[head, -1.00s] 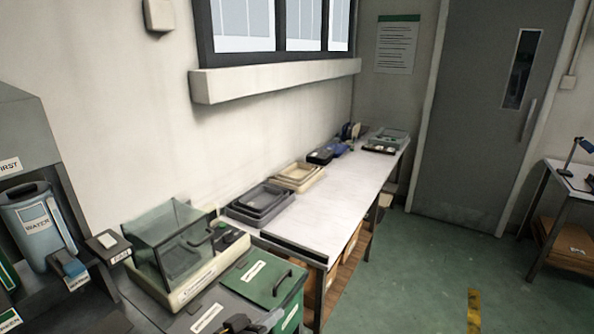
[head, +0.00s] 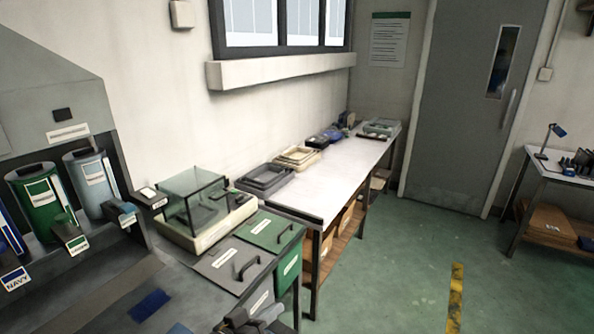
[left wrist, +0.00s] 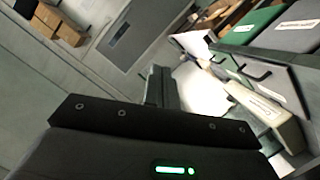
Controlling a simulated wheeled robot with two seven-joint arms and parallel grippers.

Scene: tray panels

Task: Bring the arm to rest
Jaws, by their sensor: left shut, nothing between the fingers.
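My left gripper (head: 248,322) shows at the bottom edge of the head view, in front of the grey and green lidded bins, and most of its arm is out of frame. In the left wrist view its dark fingers (left wrist: 160,88) are together with nothing between them. The wrist view is tilted, with the bins at its upper right. My right gripper is in neither view.
A glass-sided box (head: 205,208) stands beside the grey lid (head: 228,263) and green lid (head: 268,229). A dispenser with a green canister (head: 42,198) is at left. A long white bench (head: 335,170) holds trays. The green floor (head: 400,260) is clear.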

